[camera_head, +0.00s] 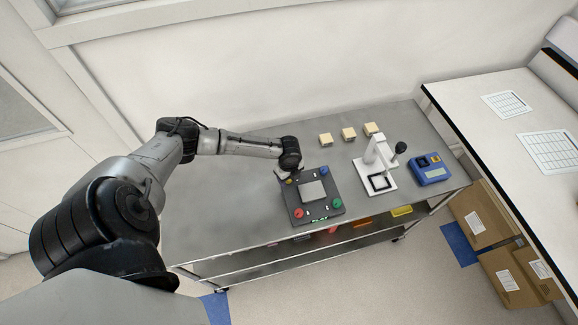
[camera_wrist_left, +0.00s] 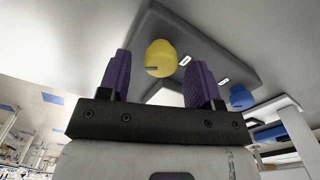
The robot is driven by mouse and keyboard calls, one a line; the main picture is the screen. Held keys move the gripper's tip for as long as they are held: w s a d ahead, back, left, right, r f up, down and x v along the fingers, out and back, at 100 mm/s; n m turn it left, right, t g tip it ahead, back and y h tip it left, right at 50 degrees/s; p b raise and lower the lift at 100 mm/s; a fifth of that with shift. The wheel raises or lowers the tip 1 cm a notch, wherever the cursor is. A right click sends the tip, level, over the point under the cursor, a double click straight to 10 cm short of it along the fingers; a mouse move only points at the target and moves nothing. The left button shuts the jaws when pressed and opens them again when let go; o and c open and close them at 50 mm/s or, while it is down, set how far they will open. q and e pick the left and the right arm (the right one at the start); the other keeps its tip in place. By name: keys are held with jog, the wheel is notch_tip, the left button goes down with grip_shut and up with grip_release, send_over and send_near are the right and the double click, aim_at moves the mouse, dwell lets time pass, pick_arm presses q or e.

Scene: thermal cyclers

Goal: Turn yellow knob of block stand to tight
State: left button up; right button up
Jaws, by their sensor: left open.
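The block stand (camera_head: 332,203) is a dark square plate with a light metal block in its middle, on the steel table. In the head view its red knob (camera_head: 298,212), green knob (camera_head: 337,203) and blue knob (camera_head: 324,170) show at corners. The yellow knob (camera_wrist_left: 160,58) shows in the left wrist view, between the two purple fingers of my left gripper (camera_wrist_left: 160,82). The fingers are open, with a gap on both sides of the knob. In the head view my left gripper (camera_head: 287,174) is over the stand's far left corner and mostly hides that knob. My right gripper is not in view.
Several beige blocks (camera_head: 348,133) lie at the back of the table (camera_head: 230,215). A white press-like device (camera_head: 377,160) and a blue device (camera_head: 430,170) stand to the right of the stand. The table's left part is clear. A wall runs behind.

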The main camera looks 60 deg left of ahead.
pick_arm(q)
notch_tip(320, 180, up, 12)
jog(key=shift+r, duration=0.25)
dwell(0.4)
dwell(0.4)
